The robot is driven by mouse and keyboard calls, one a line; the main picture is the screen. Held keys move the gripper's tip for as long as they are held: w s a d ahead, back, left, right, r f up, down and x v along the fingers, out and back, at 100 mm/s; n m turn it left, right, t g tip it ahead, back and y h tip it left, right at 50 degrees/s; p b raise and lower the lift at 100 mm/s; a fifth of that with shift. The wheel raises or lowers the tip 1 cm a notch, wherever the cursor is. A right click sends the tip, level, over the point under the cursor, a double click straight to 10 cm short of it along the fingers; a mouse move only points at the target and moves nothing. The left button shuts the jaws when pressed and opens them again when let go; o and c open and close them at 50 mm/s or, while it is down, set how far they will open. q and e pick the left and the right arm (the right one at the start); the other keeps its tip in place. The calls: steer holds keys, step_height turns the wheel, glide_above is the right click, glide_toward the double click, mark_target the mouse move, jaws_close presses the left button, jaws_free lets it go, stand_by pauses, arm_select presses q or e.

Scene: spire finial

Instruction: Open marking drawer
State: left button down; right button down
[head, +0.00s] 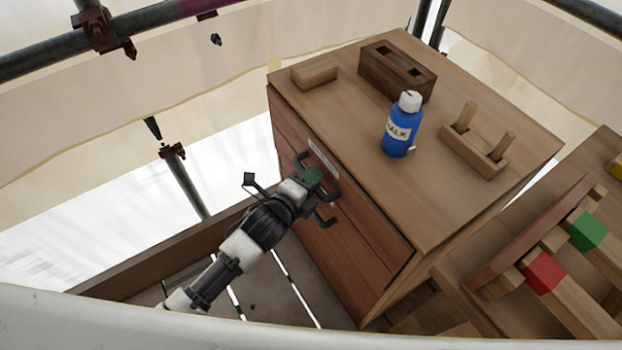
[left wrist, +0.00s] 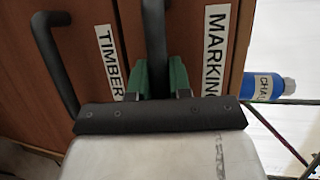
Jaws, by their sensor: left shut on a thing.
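The marking drawer (head: 373,228) is the upper drawer of a wooden cabinet, and its front looks about flush with the cabinet. Its label reads "MARKIN", the rest cut off, in the left wrist view (left wrist: 215,50). My left gripper (head: 312,178) is at this drawer's dark bar handle (left wrist: 154,45). Its green fingers (left wrist: 157,78) are shut on the handle, one on each side. The fingers hide the middle of the handle in the head view. My right gripper is not in view.
The timber drawer (left wrist: 80,45) lies below, with its own handle (left wrist: 55,60). On the cabinet top (head: 440,190) stand a blue chalk bottle (head: 400,130), a dark slotted block (head: 397,70), a small wooden block (head: 315,74) and a pegged holder (head: 475,150). A bench with coloured blocks is at right.

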arm_select(q)
steer(key=shift+a, duration=0.1)
steer(key=s+a+p, duration=0.4)
steer(key=s+a, duration=0.7)
steer(key=a, duration=0.3)
steer(key=s+a+p, duration=0.4)
steer(key=s+a, duration=0.7)
steer(key=a, duration=0.3)
steer(key=shift+a, duration=0.15)
steer(key=c, duration=1.1)
jaws_free()
steer(key=shift+o, duration=0.2)
steer(key=v, duration=1)
steer(key=shift+s, duration=0.35)
